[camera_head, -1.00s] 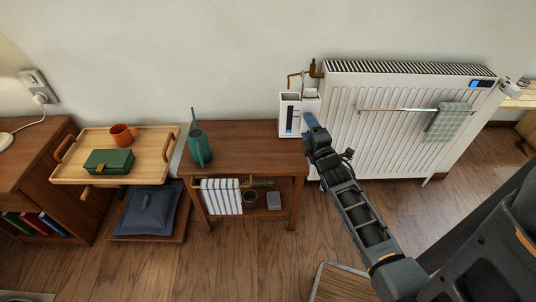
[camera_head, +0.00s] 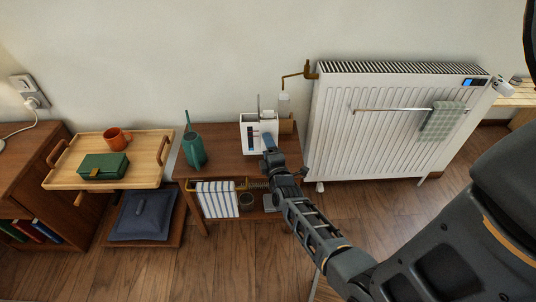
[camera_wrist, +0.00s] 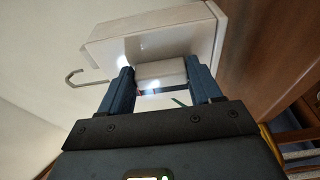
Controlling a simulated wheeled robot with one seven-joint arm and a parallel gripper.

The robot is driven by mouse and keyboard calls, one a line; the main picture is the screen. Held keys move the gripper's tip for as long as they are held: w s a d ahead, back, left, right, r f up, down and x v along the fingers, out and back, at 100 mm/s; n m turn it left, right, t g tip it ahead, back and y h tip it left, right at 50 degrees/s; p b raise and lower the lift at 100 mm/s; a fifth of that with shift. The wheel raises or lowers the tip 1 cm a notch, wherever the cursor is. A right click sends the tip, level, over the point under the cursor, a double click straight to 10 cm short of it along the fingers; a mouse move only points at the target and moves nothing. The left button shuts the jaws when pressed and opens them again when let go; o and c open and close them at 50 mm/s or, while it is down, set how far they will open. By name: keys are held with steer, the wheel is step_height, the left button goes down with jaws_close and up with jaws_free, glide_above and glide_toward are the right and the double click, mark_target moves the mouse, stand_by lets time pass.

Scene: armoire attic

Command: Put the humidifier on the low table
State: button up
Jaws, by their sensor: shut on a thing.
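The humidifier (camera_head: 250,138) is a white box with a dark gauge strip on its front. In the head view it appears over the right rear part of the brown wooden low table (camera_head: 222,152); I cannot tell whether it touches the top. My gripper (camera_head: 268,146) is at its right side. In the wrist view, the blue fingers of my gripper (camera_wrist: 160,85) are shut on a white block of the humidifier (camera_wrist: 150,42), and a metal hook sticks out to the left. The humidifier's underside is hidden.
A green watering can (camera_head: 194,150) stands on the table's left part. A striped towel (camera_head: 217,199) hangs at its front. The white radiator (camera_head: 390,125) stands to the right. A wooden tray (camera_head: 70,178) with a mug and green box is at left.

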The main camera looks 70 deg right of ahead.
steer(key=shift+f+b, duration=0.3)
steer(key=shift+f, duration=1.05)
steer(key=shift+f, duration=0.1)
steer(key=o, duration=0.8)
steer(key=shift+f, duration=0.2)
steer(key=o, duration=0.5)
steer(key=shift+r, duration=0.1)
